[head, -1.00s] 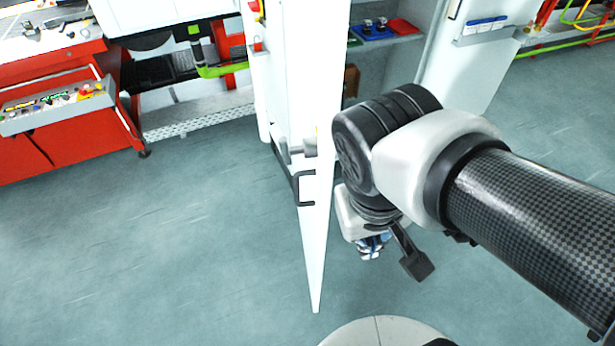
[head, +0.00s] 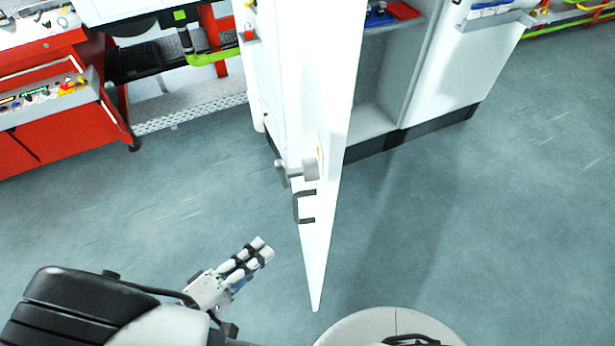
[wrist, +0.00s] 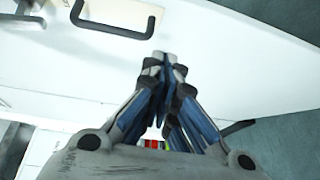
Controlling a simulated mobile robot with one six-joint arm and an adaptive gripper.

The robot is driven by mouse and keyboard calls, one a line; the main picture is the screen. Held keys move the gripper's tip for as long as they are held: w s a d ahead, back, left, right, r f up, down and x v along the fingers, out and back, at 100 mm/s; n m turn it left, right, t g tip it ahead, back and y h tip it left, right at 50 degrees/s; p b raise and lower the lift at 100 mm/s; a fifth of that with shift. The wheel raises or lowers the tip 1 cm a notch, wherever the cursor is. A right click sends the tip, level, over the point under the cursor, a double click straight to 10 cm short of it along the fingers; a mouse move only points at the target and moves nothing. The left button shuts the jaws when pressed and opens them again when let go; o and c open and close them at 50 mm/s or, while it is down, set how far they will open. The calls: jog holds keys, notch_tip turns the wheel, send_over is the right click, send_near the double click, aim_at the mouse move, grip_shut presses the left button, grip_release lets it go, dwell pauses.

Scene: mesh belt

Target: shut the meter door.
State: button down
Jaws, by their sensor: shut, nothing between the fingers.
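The meter door (head: 318,240) is a tall white panel standing open, seen nearly edge-on in the middle of the head view. It carries a grey lever (head: 298,170) and a black bar handle (head: 303,207). My gripper (head: 262,250) is to the left of the door, apart from it in the picture, with its fingers pointing up and right toward it. In the wrist view the fingers (wrist: 168,60) are together and empty. A white panel fills most of that view behind them, with a black handle (wrist: 120,28) at the upper left.
The white cabinet (head: 440,85) stands open to the right of the door; its shelf holds a red tray (head: 403,10) and a blue one. A red workbench (head: 65,120) with a control panel (head: 45,100) is at the far left. The floor (head: 470,220) to the right is clear.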

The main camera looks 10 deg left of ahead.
jog(key=a+f+n+t+y, duration=0.1)
jog(key=a+f+t, duration=0.1)
send_near(312, 206)
jog(key=w+a, duration=0.2)
jog(key=w, duration=0.1)
jog(key=d, duration=0.2)
jog(key=w+d+b, duration=0.1)
jog(key=d, duration=0.1)
jog(key=shift+d+r, duration=0.15)
jog(key=shift+r, duration=0.05)
jog(key=shift+d, duration=0.15)
